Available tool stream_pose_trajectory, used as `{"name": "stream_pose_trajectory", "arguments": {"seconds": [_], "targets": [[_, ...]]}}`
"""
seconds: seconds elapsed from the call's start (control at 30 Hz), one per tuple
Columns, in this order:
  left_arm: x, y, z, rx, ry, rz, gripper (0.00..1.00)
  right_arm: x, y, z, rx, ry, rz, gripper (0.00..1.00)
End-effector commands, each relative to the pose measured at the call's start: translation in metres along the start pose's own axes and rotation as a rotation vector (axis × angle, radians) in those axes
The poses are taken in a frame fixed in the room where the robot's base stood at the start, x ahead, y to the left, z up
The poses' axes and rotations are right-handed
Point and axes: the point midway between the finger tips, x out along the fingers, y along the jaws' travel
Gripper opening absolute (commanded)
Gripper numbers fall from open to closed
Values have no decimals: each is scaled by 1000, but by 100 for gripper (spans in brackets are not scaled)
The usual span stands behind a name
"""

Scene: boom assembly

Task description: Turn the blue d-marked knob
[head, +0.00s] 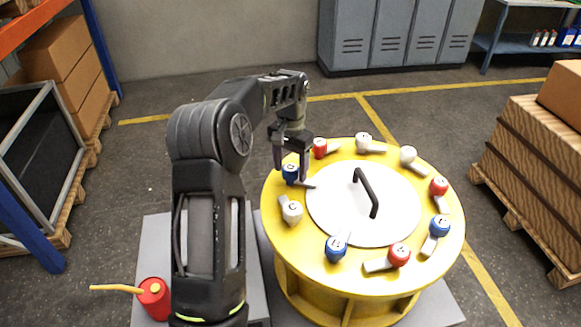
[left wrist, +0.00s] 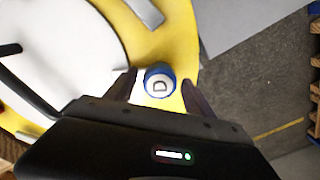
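The blue d-marked knob (head: 289,174) sits on the left rim of the round yellow drum (head: 275,215), with a grey lever beside it. In the left wrist view the knob (left wrist: 160,82) shows a dark D on its white top. My left gripper (head: 291,168) points down over it, with one finger on each side. The wrist view shows small gaps between the knob and both fingers of the gripper (left wrist: 160,92), so it looks open around the knob. My right gripper is out of view.
Other knobs with levers ring the drum: a white one (head: 292,212) nearby, a blue one (head: 336,249) in front, and several more. A black handle (head: 366,192) rises from the white lid (head: 335,220). A red can (head: 153,299) stands at lower left.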

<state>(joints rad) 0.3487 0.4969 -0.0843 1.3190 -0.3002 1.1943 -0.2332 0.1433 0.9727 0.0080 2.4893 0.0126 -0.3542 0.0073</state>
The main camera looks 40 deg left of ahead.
Motion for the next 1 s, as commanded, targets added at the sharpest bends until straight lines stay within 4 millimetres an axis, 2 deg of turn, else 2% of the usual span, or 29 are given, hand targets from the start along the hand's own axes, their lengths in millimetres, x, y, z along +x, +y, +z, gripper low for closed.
{"name": "stream_pose_trajectory", "arguments": {"seconds": [0.37, 0.53, 0.7, 0.8, 1.0], "targets": [[-4, 0, 0, -1, -1, 0, 64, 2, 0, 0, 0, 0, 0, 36], [-25, 0, -1, -1, 2, 0, 64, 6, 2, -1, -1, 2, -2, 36], [-54, 0, -1, -1, 3, 0, 64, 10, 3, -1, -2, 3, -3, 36], [-69, 0, -1, 0, 1, 0, 64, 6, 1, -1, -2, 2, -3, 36], [-78, 0, 0, 0, -1, 0, 64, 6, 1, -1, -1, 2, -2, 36]]}}
